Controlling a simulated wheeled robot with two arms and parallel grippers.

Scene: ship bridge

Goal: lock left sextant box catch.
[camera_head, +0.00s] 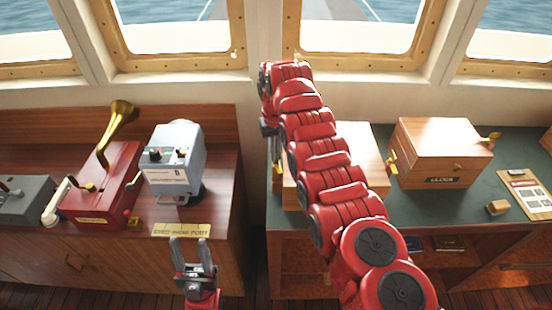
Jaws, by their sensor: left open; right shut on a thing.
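A wooden box, which I take to be the sextant box (368,150), stands on the green desk, largely hidden behind my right arm. A brass left catch (277,171) shows at its left side. My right gripper (272,143) is at that left side, by the catch, with its fingers pointing down. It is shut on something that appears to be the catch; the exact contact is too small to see. My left gripper (189,241) is open and empty, in front of the left console's front edge.
A second wooden box (440,150) with brass catches and a name plate stands to the right. The left console holds a red unit (103,190) with brass horn and a grey device (175,160). A gap separates console and desk.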

